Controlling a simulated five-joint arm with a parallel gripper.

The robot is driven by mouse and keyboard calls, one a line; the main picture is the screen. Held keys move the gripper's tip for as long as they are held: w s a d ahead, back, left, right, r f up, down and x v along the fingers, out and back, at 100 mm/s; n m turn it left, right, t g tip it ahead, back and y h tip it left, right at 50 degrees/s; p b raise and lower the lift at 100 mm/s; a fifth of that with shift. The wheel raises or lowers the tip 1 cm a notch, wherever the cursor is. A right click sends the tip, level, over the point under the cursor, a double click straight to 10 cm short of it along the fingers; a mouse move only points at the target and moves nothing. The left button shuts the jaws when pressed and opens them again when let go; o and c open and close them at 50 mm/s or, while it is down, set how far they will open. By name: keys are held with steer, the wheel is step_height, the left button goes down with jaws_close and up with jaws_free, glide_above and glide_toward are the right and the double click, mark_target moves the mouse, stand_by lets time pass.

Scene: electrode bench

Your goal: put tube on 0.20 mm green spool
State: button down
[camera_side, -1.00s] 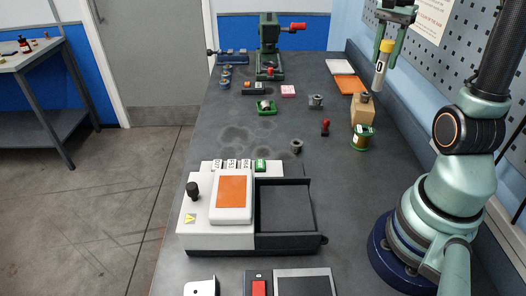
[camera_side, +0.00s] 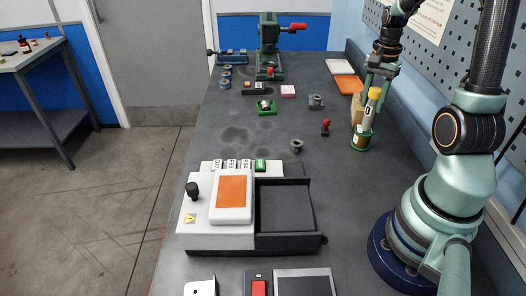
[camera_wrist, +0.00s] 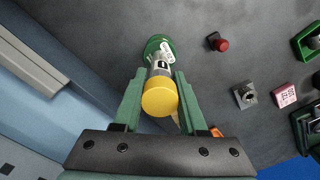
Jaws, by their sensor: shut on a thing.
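My gripper (camera_side: 372,92) is shut on the tube (camera_side: 368,112), a grey-white tube with a yellow cap and a dark mark on its label. The tube is nearly upright, leaning slightly, with its lower end over the green spool (camera_side: 362,140). I cannot tell whether it touches the spool or is just above it. In the wrist view the yellow cap (camera_wrist: 160,97) is between my fingers (camera_wrist: 154,98), and the tube's far end overlaps the spool (camera_wrist: 153,43). The spool has green flanges and a pale label; its lettering is too small to read.
A wooden block (camera_side: 356,110) stands right behind the spool, partly hidden. A small red-topped item (camera_side: 325,127) and a grey metal fitting (camera_side: 316,101) stand to the left. A white machine with an open black tray (camera_side: 286,208) is nearer.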

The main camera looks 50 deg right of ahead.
steer(key=shift+f, duration=0.1)
steer(key=shift+c, duration=2.3)
jaws_free()
step_height(320, 180, up, 12)
steer(key=shift+r, duration=0.1)
steer(key=w+a+n+t, duration=0.3)
steer(key=a+n+t, duration=0.2)
steer(key=a+n, duration=1.3)
steer(key=a, duration=0.7)
steer(key=shift+a+t, duration=0.15)
steer(key=shift+t, duration=0.15)
steer(key=shift+r, duration=0.15)
